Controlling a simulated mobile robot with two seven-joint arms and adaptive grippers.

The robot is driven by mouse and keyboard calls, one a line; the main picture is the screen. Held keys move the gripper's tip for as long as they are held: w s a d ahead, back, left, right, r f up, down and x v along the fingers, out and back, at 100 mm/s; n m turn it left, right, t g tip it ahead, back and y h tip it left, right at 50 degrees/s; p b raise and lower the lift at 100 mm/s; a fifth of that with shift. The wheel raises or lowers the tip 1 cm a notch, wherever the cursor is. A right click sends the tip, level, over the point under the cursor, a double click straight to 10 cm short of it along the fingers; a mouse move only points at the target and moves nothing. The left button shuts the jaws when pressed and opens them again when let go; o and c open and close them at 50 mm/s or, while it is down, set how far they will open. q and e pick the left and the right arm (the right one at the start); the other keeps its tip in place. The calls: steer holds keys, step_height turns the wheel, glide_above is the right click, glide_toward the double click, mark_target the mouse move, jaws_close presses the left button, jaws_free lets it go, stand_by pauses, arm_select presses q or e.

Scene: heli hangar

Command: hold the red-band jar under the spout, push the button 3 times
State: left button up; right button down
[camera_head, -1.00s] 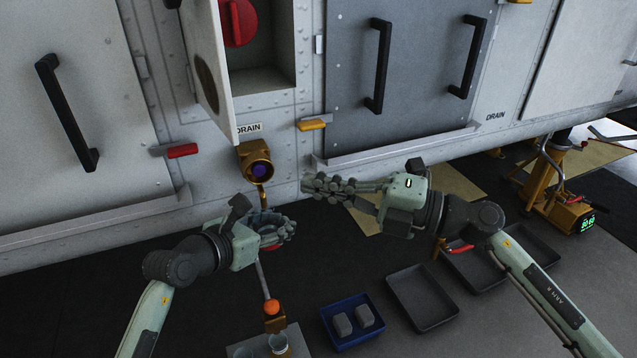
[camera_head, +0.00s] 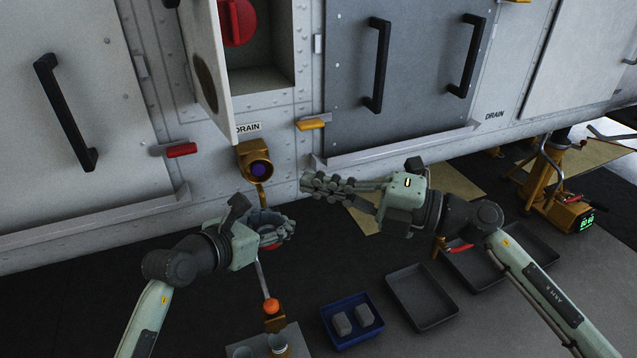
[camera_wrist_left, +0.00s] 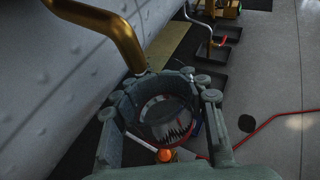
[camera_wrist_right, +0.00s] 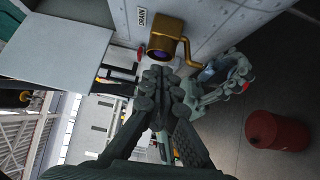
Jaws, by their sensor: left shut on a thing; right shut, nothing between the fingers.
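A brass housing (camera_head: 250,152) with a dark purple round button (camera_head: 259,170) sits on the wall under a DRAIN label. Its brass spout (camera_wrist_left: 125,40) curves down in the left wrist view. My left gripper (camera_head: 284,230) is shut around a clear jar (camera_wrist_left: 165,112), seen from above between its fingers; a little red shows at the jar. The spout's end is close to the jar's far rim in that view; I cannot tell if it is over the mouth. My right gripper (camera_head: 310,186) is shut and empty, right of the button and apart from it; its fingertips (camera_wrist_right: 157,76) show in the right wrist view.
An open hatch door (camera_head: 207,65) hangs left above the housing. Below stand a small table (camera_head: 290,341) with glass jars, an orange-topped lever (camera_head: 271,306), a blue tray (camera_head: 340,343) with grey blocks, and dark trays (camera_head: 423,297). A red drum (camera_wrist_right: 278,130) shows in the right wrist view.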

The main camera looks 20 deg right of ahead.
steer(key=v, duration=1.2)
stand_by(0.3)
arm_select(q)
steer(key=s+f, duration=0.2)
steer(key=s, duration=0.7)
stand_by(1.2)
arm_select(e)
steer(key=shift+w, duration=0.1)
stand_by(0.4)
